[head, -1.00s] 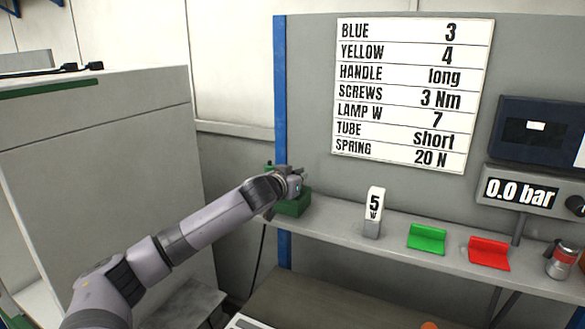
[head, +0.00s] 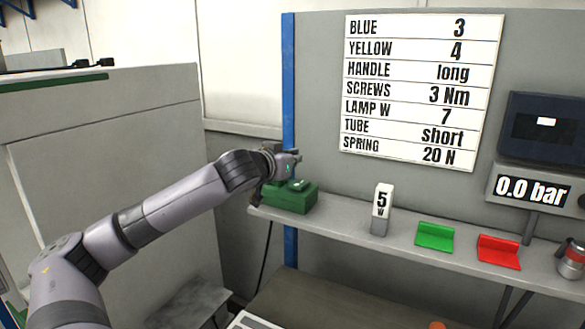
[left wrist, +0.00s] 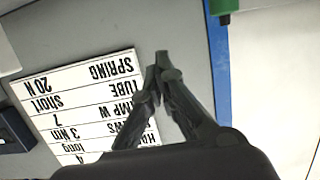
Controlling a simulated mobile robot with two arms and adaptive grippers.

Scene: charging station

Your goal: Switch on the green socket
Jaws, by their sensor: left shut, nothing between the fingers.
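The green socket (head: 288,201) is a green box at the left end of the grey shelf, beside the blue post. A small pale part shows on its top. My left gripper (head: 294,161) is above the socket, close to the blue post; I cannot tell whether it touches anything. In the left wrist view my left gripper (left wrist: 160,62) has its fingertips together with nothing between them. A green piece (left wrist: 224,5) shows at that view's top edge, probably part of the socket, mostly cut off. My right gripper is not in view.
The shelf (head: 338,230) also bears a block marked 5 W (head: 382,209), a green holder (head: 435,236), a red holder (head: 499,251) and a small metal pot (head: 571,262). A blue post (head: 289,90) edges the back panel. A large grey cabinet (head: 110,180) stands left.

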